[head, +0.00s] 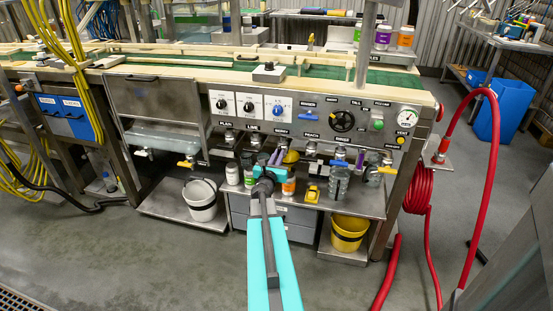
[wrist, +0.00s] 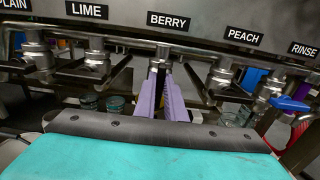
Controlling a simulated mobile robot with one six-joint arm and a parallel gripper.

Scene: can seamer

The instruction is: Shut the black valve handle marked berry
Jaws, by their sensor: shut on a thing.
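The BERRY label (wrist: 168,21) is on the panel's lower edge in the wrist view, with its steel valve (wrist: 160,58) right below. My gripper (wrist: 166,88) has pale purple fingers reaching up to this valve. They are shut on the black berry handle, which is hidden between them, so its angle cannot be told. In the head view my gripper (head: 275,158) is under the panel, below the BERRY label (head: 282,131).
The lime valve (wrist: 95,58) is to the left and the peach valve (wrist: 222,72) to the right, both with black handles close by. A blue rinse handle (wrist: 288,103) is farther right. Jars, including an orange-labelled one (head: 289,186), stand on the shelf below.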

